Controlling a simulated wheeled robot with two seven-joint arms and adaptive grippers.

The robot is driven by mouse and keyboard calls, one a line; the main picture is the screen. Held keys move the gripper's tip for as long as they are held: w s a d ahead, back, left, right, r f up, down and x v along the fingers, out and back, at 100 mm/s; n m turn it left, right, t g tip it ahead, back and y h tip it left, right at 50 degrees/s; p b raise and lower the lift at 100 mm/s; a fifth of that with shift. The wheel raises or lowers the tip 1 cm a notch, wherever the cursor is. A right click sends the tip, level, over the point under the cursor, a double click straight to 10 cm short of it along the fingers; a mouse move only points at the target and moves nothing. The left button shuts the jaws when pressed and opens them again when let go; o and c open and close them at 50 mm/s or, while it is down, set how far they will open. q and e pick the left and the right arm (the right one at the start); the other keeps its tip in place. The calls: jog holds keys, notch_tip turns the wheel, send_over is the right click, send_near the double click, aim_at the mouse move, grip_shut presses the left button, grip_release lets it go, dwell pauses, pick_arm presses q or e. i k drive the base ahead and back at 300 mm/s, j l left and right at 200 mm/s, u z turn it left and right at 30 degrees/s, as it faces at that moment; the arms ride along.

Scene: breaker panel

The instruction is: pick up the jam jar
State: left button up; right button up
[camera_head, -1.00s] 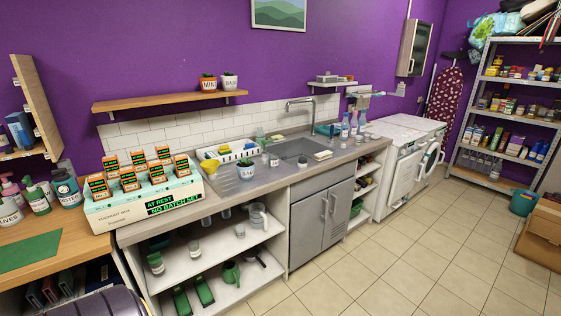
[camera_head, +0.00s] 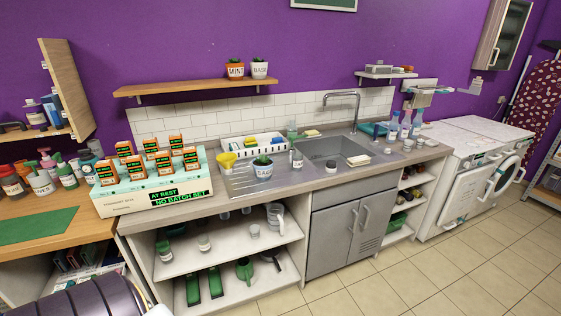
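I cannot tell which jar is the jam jar, as most labels are too small to read. A red jar (camera_head: 12,182) stands on the wooden counter at the far left, partly cut off by the picture edge. Small jars stand on the lower shelf under the metal counter, among them a pale one (camera_head: 203,243) and a dark-lidded one (camera_head: 164,250). A small labelled container (camera_head: 297,158) stands in front of the sink (camera_head: 335,148), and a small white jar (camera_head: 387,150) is right of it. Neither of my grippers shows.
A box with orange cards (camera_head: 150,197) stands on the counter's left part. MINT and BASIL pots stand on a wall shelf (camera_head: 195,87). The tiled floor (camera_head: 440,270) is clear at the right.

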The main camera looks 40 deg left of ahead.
aim_at(297, 157)
jog(key=i+l+u, duration=0.2)
jog(key=u, duration=0.25)
jog(key=i+l+u, duration=0.8)
jog(key=l, duration=0.15)
jog(key=l+u, duration=0.2)
jog(key=i+l, duration=0.05)
jog(key=l, duration=0.05)
